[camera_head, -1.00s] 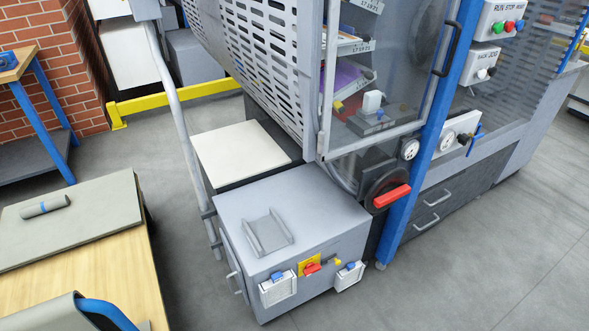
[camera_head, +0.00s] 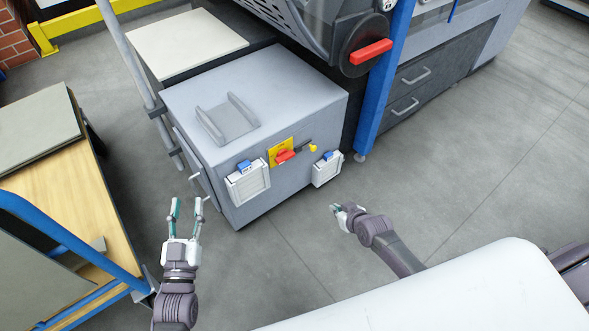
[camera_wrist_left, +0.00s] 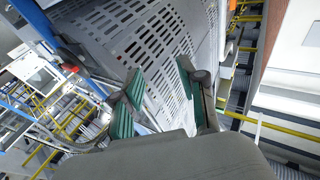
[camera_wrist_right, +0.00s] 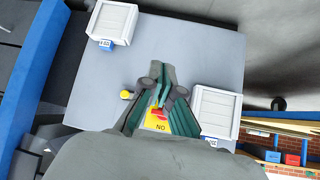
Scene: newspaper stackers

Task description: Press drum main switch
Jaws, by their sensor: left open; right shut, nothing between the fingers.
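The red switch handle (camera_head: 285,156) sits on a yellow plate (camera_head: 274,150) on the front of a grey cabinet (camera_head: 275,90). A yellow knob (camera_head: 312,148) is just right of it. In the right wrist view the red handle (camera_wrist_right: 158,113) and yellow plate (camera_wrist_right: 158,125) lie partly behind my fingers. My right gripper (camera_head: 338,208) is shut and empty, apart from the cabinet, lower right of the switch in the head view. My left gripper (camera_head: 188,203) is open and empty, left of the cabinet front.
White louvred boxes (camera_head: 248,182) (camera_head: 327,170) flank the switch. A larger red lever (camera_head: 371,52) is on a black disc above right. A blue post (camera_head: 379,100) stands right of the cabinet. A wooden-topped table (camera_head: 70,190) is at left. Floor (camera_head: 460,150) is open at right.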

